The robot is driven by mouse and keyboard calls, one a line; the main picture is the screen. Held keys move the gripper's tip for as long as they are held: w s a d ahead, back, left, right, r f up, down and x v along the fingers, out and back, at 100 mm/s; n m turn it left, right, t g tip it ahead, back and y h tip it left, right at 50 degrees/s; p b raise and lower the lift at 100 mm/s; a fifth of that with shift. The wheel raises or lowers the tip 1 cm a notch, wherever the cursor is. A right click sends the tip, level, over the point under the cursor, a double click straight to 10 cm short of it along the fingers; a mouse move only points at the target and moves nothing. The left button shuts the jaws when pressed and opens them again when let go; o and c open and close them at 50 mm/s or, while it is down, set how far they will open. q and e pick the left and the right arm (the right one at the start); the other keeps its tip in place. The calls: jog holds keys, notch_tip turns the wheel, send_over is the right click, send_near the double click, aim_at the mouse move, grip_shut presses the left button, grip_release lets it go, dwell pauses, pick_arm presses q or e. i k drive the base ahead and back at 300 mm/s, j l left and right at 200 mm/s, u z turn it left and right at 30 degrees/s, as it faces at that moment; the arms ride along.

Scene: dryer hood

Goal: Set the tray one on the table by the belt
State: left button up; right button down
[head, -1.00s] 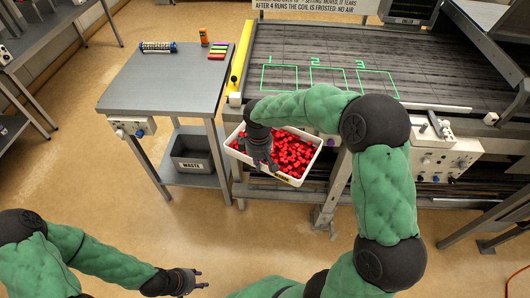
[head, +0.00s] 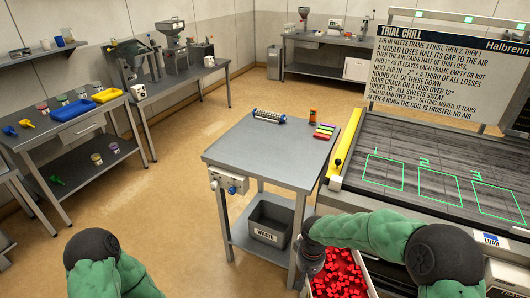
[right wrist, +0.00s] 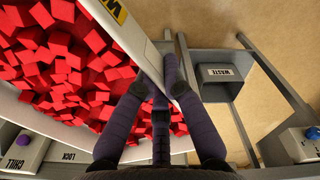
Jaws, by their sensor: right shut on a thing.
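A white tray (head: 367,268) full of red cubes shows at the bottom edge of the head view, partly cut off and partly behind my right arm. In the right wrist view its wall (right wrist: 127,30) carries a yellow label that I cannot read fully. My right gripper (right wrist: 158,88) is shut on the tray's wall, fingers on either side of it; it also shows in the head view (head: 303,260). The grey table (head: 245,150) stands left of the belt (head: 425,165), beyond the tray. My left gripper is outside the frame.
A blue-ended roller (head: 269,117), an orange-topped bottle (head: 312,116) and coloured strips (head: 324,131) lie along the table's far side; its middle and front are clear. A waste bin (head: 270,221) sits on the lower shelf. A yellow bar (head: 347,137) edges the belt.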

aim_at(271, 148)
jog(key=i+j, duration=0.15)
jog(key=j, duration=0.2)
jog(key=i+j, duration=0.2)
jog(key=j, duration=0.15)
jog(key=i+j, duration=0.15)
jog(key=j, duration=0.15)
jog(key=i+j, duration=0.2)
jog(key=j, duration=0.15)
jog(key=i+j, duration=0.15)
jog(key=j, duration=0.2)
